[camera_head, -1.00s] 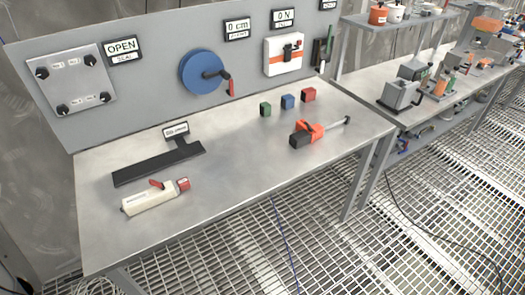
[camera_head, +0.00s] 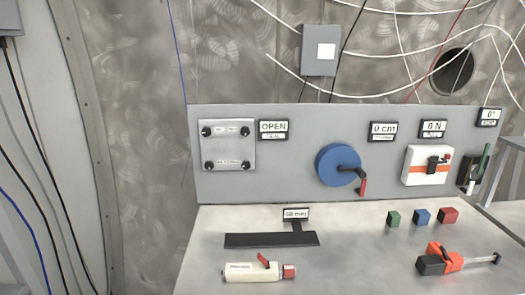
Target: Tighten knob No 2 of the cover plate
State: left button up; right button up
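The cover plate (camera_head: 228,145) is a light metal square on the left end of the grey upright panel. It has a black knob near each corner: upper left (camera_head: 207,132), upper right (camera_head: 245,131), lower left (camera_head: 209,165) and lower right (camera_head: 246,165). The small labels beside the knobs are too small to read, so I cannot tell which one is No 2. A sign (camera_head: 273,129) right of the plate reads OPEN. Neither of my grippers is in view.
The panel also bears a blue handwheel (camera_head: 338,165) and a white-orange box (camera_head: 428,166). On the bench (camera_head: 350,235) are a black plate with a display (camera_head: 270,240), a cream tool (camera_head: 252,272), small cubes (camera_head: 422,216) and an orange-black tool (camera_head: 440,262). Space before the cover plate is clear.

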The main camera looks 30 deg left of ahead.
aim_at(245, 130)
jog(key=i+j, duration=0.1)
jog(key=i+j+u, duration=0.15)
jog(key=u, duration=0.35)
jog(key=i+u, duration=0.2)
jog(key=u, duration=0.25)
